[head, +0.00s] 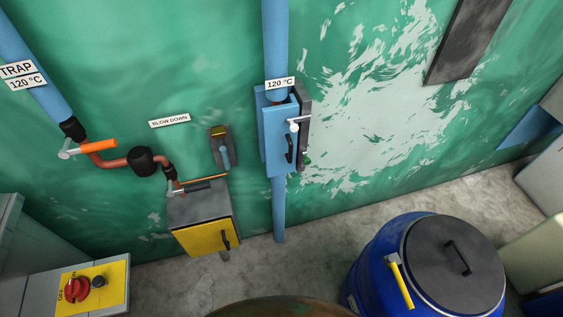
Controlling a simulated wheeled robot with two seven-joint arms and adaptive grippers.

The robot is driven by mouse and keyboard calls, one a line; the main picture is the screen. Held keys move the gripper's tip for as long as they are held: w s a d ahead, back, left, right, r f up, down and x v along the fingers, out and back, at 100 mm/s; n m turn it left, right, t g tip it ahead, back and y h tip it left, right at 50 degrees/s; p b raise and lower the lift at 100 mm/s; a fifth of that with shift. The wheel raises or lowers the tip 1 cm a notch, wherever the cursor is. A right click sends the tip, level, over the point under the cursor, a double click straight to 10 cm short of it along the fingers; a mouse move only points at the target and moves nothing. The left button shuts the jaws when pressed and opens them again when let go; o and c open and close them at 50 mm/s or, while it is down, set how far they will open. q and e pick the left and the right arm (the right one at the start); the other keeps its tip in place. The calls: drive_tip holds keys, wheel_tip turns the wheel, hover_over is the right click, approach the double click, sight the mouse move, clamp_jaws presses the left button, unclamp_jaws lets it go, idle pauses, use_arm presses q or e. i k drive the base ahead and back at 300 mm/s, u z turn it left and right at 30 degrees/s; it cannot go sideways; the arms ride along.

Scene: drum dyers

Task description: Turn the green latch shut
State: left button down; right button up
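A small green part (307,160), which looks like the green latch, sits low on the right side of a blue box (273,142) on the wall. It is too small for me to tell how it is turned. The box front has a black handle (289,149) and a pale metal lever (294,124). A dark grey plate (303,98) shows along the box's right edge. Neither of my grippers is in view.
A blue drum (373,268) with a grey lid and yellow lever stands at lower right. A grey box with a yellow front (205,238) is left of the blue pipe (278,215). A red switch (76,288) is at lower left. Floor between box and drum is clear.

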sight(305, 161)
drive_tip(key=u, duration=1.25)
drive_tip(key=i, duration=0.6)
drive_tip(key=z, duration=2.05)
